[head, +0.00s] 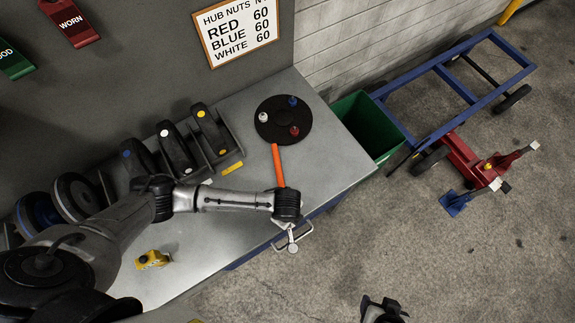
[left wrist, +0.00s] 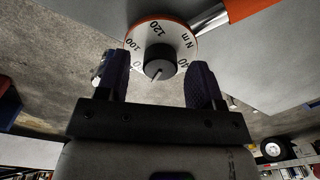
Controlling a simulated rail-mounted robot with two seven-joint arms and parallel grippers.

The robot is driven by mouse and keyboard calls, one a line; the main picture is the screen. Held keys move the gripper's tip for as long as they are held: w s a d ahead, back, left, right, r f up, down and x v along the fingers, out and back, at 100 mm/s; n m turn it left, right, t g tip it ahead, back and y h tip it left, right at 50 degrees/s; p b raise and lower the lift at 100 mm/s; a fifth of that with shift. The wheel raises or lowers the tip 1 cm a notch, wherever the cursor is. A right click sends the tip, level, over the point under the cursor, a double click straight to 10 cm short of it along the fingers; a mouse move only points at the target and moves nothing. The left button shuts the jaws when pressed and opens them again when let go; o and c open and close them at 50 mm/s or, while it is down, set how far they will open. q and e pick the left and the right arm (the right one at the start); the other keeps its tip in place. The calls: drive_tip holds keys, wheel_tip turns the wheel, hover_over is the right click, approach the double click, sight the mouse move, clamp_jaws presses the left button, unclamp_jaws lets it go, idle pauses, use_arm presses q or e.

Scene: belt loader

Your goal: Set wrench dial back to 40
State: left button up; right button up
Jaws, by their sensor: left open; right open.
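The wrench has an orange handle (head: 278,165) lying on the grey bench, its near end hidden under my left gripper (head: 290,232). In the left wrist view its dial (left wrist: 175,36) is a white disc with an orange rim, a black centre knob (left wrist: 160,62) and a pale pointer. The marks 100, 120, "N m" and part of a 40 show; I cannot tell the exact setting. My left gripper (left wrist: 158,88) is open, with its dark fingers on either side of the knob. My right gripper (head: 384,309) is only partly seen at the bottom edge, away from the wrench.
A black round plate (head: 270,130) holds white, blue and red nuts. A sign (head: 236,30) lists red, blue and white at 60. Dark handled blocks (head: 177,152) stand on the left of the bench (head: 330,150), near a yellow part (head: 152,259). A green bin (head: 372,112) adjoins its right end.

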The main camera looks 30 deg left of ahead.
use_arm(q)
drive_tip(key=shift+f, duration=0.35)
drive_tip(key=c, duration=0.9)
drive_tip(key=shift+r+n+p, duration=0.2)
drive_tip(key=shift+n+p, duration=0.1)
drive_tip(key=shift+p, duration=0.25)
drive_tip(key=n+p, duration=0.7)
drive_tip(key=p, duration=0.2)
drive_tip(key=shift+s+r, duration=0.1)
drive_tip(key=n+p, duration=0.4)
drive_tip(key=n, duration=0.1)
drive_tip(key=shift+d+n+t, duration=0.1)
drive_tip(key=shift+n+t, duration=0.2)
drive_tip(key=shift+n, duration=0.1)
drive_tip(key=n+p, duration=0.1)
drive_tip(key=n, duration=0.2)
drive_tip(key=shift+f, duration=0.2)
drive_tip(key=shift+n+p, duration=0.45)
drive_tip(key=shift+n, duration=0.35)
drive_tip(key=shift+f, duration=0.1)
